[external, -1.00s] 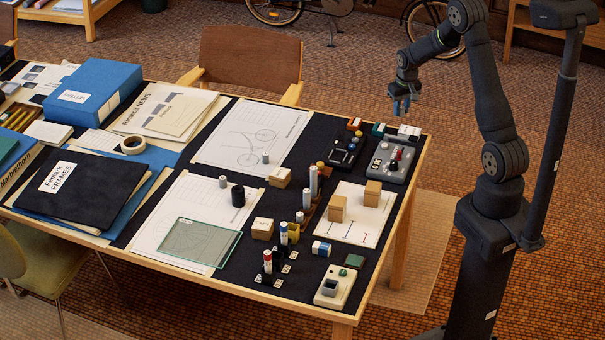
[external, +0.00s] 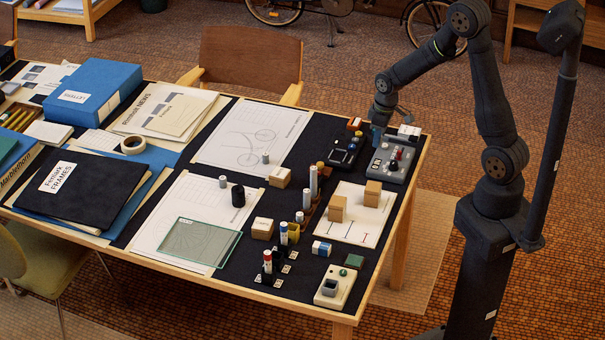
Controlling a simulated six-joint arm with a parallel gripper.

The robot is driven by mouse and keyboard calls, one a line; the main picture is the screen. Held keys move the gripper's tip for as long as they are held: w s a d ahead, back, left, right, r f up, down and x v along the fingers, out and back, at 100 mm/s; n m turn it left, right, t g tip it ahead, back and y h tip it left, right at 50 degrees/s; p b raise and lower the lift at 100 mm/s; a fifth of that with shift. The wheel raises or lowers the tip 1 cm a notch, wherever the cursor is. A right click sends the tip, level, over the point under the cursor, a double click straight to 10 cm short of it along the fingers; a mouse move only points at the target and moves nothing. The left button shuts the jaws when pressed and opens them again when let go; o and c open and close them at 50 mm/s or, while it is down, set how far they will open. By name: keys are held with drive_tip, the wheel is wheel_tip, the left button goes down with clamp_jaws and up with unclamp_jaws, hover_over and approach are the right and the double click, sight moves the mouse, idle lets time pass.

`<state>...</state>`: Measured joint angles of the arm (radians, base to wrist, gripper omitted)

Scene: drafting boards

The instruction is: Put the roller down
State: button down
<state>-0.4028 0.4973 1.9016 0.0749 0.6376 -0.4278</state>
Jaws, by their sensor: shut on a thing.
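My gripper (external: 377,136) is low at the back right of the table, between a small orange-and-dark block and a white block. Its jaws are shut on the roller, which is small and mostly hidden by the fingers and wrist. A dark green piece stood at this spot in the earlier view; the gripper covers that spot now. I cannot tell whether the roller touches the surface below.
The orange-and-dark block (external: 354,124) stands left of my gripper, the white block (external: 409,132) right. In front are a black device (external: 345,151) and a grey panel (external: 389,166) with knobs. Wooden blocks (external: 373,193) and upright cylinders (external: 313,180) stand nearer. The drawing sheet (external: 225,137) has bare areas.

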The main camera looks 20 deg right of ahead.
drive_tip(key=s+a+n, duration=0.2)
drive_tip(key=s, duration=0.2)
drive_tip(key=s+a+n, duration=0.2)
drive_tip(key=s, duration=0.2)
drive_tip(key=s+a+n, duration=0.2)
drive_tip(key=s, duration=0.2)
drive_tip(key=shift+s+a+r+g, duration=0.15)
drive_tip(key=shift+a+r+g, duration=0.1)
drive_tip(key=shift+r+g, duration=0.05)
drive_tip(key=shift+s+a+f, duration=0.1)
drive_tip(key=shift+s+a, duration=0.15)
hover_over(352, 220)
drive_tip(key=f, duration=0.6)
drive_tip(key=shift+d+f, duration=0.3)
drive_tip(key=shift+f, duration=2.1)
drive_tip(key=shift+f, duration=0.15)
drive_tip(key=c, duration=1.2)
unclamp_jaws()
drive_tip(key=shift+o, duration=0.2)
